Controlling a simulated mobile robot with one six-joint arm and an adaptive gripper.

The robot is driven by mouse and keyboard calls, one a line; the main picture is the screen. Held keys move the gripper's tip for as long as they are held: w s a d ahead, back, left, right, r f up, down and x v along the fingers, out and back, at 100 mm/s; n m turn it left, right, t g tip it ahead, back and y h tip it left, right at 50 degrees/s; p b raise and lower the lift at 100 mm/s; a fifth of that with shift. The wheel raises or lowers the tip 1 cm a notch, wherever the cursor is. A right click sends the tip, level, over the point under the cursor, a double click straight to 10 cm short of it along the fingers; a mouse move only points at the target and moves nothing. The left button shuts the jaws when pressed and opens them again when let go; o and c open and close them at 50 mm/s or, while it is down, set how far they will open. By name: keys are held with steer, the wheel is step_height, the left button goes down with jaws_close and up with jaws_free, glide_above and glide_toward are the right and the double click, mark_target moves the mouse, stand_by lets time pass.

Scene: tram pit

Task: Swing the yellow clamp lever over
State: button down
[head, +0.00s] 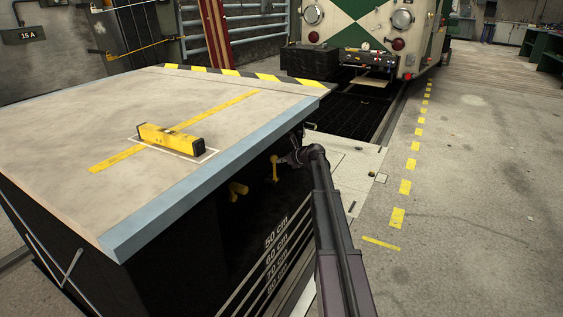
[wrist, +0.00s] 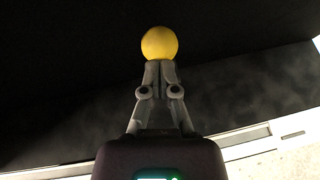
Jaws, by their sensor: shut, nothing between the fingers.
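The yellow clamp lever (head: 275,170) is on the dark side face of the lift table. In the head view it stands roughly upright, with a round knob at its top. My gripper (head: 284,159) is just to the right of the knob. In the wrist view the yellow knob (wrist: 159,43) shows just beyond the fingertips of my gripper (wrist: 160,68). The fingers are shut with nothing between them. I cannot tell whether the tips touch the knob. The knob hides the lever's shaft in the wrist view.
A second yellow fitting (head: 238,190) sticks out left of the lever. The table top (head: 110,205) overhangs the dark side and bears a yellow spirit-level-like bar (head: 170,139). An open pit (head: 350,118) lies behind. The floor to the right (head: 480,200) is clear.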

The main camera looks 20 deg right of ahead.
steer(key=f+p+v, duration=0.1)
steer(key=p+v, duration=0.4)
steer(key=v, duration=0.8)
steer(key=shift+s+f, duration=0.15)
steer(key=shift+s, duration=0.3)
steer(key=s+a+f+n+g+h+p, duration=0.1)
steer(key=s+a+f+n+g, duration=0.2)
steer(key=s+a+n, duration=0.65)
steer(key=s+a+f+n+g, duration=0.2)
steer(key=s+a+n+g, duration=0.3)
steer(key=a, duration=0.7)
steer(key=s+a+f+n+g+h+p, duration=0.1)
steer(key=s+a+n+h, duration=0.3)
steer(key=s+n, duration=0.45)
steer(key=s+a+n+g+h+p, duration=0.1)
steer(key=s+a+n+g, duration=0.1)
steer(key=s+a+n, duration=0.55)
step_height(320, 180, up, 37)
steer(key=s+d+p, duration=0.1)
steer(key=s+p, duration=0.1)
steer(key=p, duration=3.5)
steer(key=shift+d, duration=0.3)
